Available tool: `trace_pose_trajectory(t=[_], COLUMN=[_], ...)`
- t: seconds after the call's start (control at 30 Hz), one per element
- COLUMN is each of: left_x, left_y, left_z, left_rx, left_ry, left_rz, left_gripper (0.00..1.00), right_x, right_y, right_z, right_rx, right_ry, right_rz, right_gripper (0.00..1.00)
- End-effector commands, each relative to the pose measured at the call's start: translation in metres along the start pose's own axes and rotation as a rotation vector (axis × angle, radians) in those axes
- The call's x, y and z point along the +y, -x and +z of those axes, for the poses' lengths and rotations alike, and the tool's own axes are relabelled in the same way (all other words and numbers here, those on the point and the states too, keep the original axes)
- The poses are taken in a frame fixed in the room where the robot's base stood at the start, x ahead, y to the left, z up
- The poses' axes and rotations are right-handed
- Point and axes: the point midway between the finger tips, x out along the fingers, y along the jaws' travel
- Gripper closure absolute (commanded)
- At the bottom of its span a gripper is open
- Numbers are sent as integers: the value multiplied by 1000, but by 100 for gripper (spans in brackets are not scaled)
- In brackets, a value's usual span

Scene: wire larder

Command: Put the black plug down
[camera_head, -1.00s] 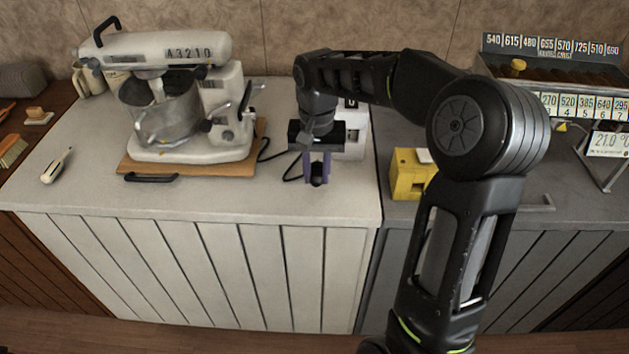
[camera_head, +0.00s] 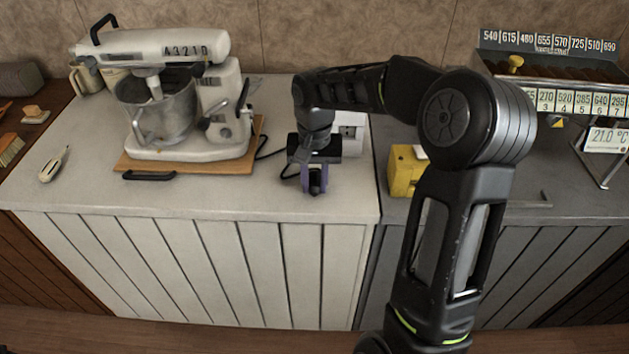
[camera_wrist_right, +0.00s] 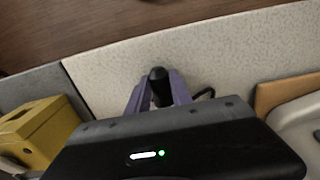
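The black plug (camera_head: 315,184) is between the purple fingers of my right gripper (camera_head: 314,180), over the pale counter near its front right part. In the right wrist view the plug (camera_wrist_right: 159,86) stands out between the two fingers (camera_wrist_right: 158,95), which look closed on its sides. A dark cord (camera_wrist_right: 206,93) runs off beside it. I cannot tell whether the plug touches the counter. My left gripper is not in view.
A white stand mixer (camera_head: 190,110) on a wooden board (camera_head: 240,168) stands to the left. A white box (camera_head: 352,133) is behind my gripper. A yellow box (camera_head: 404,172) is on the grey counter to the right. The pale counter's front strip (camera_head: 230,197) is clear.

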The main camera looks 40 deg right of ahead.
Motion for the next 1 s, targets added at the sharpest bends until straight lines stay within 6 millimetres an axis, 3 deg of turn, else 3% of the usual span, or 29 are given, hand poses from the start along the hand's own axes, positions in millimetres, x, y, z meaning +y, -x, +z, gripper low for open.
trace_pose_trajectory(t=[0.23, 0.63, 0.77, 1.0], left_x=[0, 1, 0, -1], left_y=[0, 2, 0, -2], left_z=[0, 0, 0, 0], left_rx=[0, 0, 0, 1], left_ry=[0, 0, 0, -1], left_rz=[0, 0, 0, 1], left_gripper=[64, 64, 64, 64], right_x=[0, 0, 0, -1], right_y=[0, 8, 24, 74], right_z=[0, -1, -1, -1], right_rx=[0, 3, 4, 5], right_ry=[0, 0, -1, 0], right_rz=[0, -1, -2, -3], right_gripper=[53, 53, 53, 53])
